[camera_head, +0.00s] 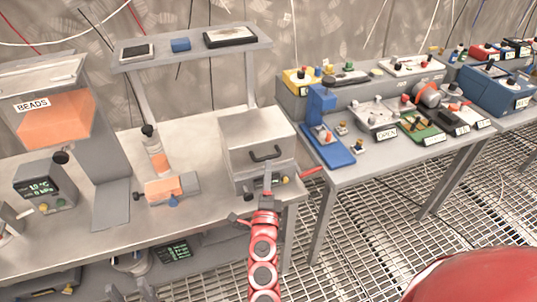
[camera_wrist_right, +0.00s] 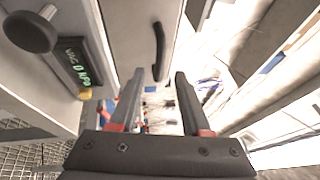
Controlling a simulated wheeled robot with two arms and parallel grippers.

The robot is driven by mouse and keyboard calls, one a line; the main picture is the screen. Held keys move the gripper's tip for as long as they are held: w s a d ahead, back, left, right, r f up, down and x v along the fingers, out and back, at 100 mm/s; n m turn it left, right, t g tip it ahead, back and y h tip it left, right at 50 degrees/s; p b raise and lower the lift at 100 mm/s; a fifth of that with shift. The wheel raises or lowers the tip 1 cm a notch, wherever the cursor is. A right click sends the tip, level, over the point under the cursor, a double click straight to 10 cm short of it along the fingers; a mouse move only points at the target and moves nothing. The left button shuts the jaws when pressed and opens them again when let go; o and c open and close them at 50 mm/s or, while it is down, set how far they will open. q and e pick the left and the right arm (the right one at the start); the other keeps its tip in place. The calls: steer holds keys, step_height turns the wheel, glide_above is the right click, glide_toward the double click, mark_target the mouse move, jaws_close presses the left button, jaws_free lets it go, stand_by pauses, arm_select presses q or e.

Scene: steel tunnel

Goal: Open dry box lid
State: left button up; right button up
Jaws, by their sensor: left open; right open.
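The dry box, a pale grey metal box (camera_head: 240,155), stands at the right end of the steel bench. Its lid (camera_head: 258,128) looks closed. A dark bar handle (camera_head: 265,154) is on its front; it shows upright in the right wrist view (camera_wrist_right: 159,45). My right gripper (camera_head: 267,172) is in front of the box, just below the handle in the head view. In the right wrist view its two fingers (camera_wrist_right: 160,76) are apart with nothing between them. The handle lies just beyond the fingertips; contact cannot be told.
A display (camera_wrist_right: 82,62) and a dark knob (camera_wrist_right: 32,32) sit on the box's lower front. To the left are an orange-filled beads hopper (camera_head: 57,115) and a small orange device (camera_head: 172,188). A crowded second bench (camera_head: 365,155) stands right. Grated floor (camera_head: 400,225) is open in front.

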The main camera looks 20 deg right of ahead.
mark_target(269, 158)
steer(key=p+x, duration=0.1)
steer(key=x, duration=0.4)
steer(key=shift+w+d+r, duration=0.1)
steer(key=shift+w+d, duration=0.05)
steer(key=shift+w, duration=0.2)
jaws_close()
stand_by(1.1)
